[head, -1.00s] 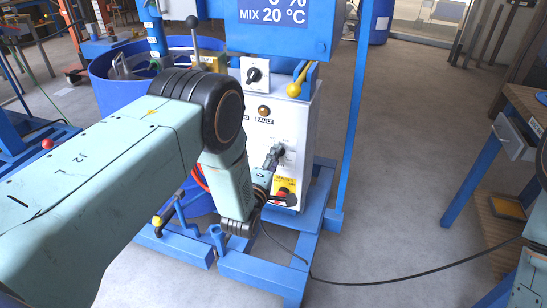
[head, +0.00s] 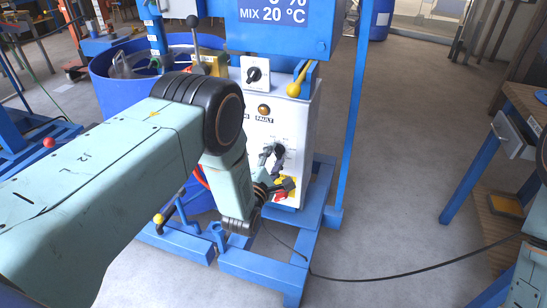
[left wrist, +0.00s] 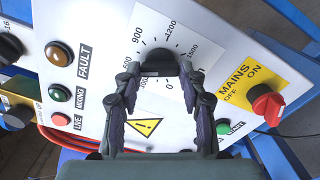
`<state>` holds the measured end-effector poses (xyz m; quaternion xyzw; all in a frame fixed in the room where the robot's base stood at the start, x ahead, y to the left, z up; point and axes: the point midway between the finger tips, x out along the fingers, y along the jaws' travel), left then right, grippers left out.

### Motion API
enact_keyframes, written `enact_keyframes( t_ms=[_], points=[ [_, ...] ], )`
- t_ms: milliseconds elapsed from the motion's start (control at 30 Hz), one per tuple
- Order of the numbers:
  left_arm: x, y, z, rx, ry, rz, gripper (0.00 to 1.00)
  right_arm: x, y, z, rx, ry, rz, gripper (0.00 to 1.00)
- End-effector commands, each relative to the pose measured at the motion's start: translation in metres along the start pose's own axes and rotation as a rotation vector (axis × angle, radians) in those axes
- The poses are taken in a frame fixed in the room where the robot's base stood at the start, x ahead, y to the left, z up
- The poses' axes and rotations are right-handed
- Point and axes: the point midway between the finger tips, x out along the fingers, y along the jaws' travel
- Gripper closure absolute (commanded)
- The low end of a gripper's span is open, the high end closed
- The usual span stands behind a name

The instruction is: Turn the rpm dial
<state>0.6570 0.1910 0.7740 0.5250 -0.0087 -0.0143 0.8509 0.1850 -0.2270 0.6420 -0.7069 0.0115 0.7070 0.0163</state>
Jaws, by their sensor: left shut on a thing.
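The rpm dial (left wrist: 158,63) is a black knob on a white scale plate with printed numbers, on the front of the control box. In the left wrist view the fingers of my left gripper (left wrist: 158,80) reach up to it from below, one on each side, and are shut on it. In the head view my left gripper (head: 276,172) is at the box front, and its fingers partly hide the dial (head: 279,149). My right gripper is out of view.
The red mains switch (left wrist: 266,103) on its yellow label is close to the right finger. Fault (left wrist: 58,54) and mixing lamps and a green start button (left wrist: 222,128) are nearby. Open floor lies right.

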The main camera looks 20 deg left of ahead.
Motion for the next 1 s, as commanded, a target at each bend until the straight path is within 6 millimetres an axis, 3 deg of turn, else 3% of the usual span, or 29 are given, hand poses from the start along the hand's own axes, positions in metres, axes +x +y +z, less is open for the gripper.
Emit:
enact_keyframes(
  t_ms=[400, 433, 700, 1000],
  points=[
    [-0.0003, -0.0007, 0.0005, -0.007, -0.001, -0.002, 0.9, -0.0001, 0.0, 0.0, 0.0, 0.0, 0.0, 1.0],
    [-0.0003, -0.0007, 0.0005, -0.007, -0.001, -0.002, 0.58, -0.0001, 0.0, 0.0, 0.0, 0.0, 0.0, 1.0],
    [-0.0002, -0.0004, 0.0002, -0.006, -0.001, -0.001, 0.36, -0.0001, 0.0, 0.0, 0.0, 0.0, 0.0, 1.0],
    [-0.0009, -0.0002, 0.0, -0.006, 0.0, 0.0, 0.36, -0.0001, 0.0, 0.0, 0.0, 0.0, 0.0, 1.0]
  ],
)
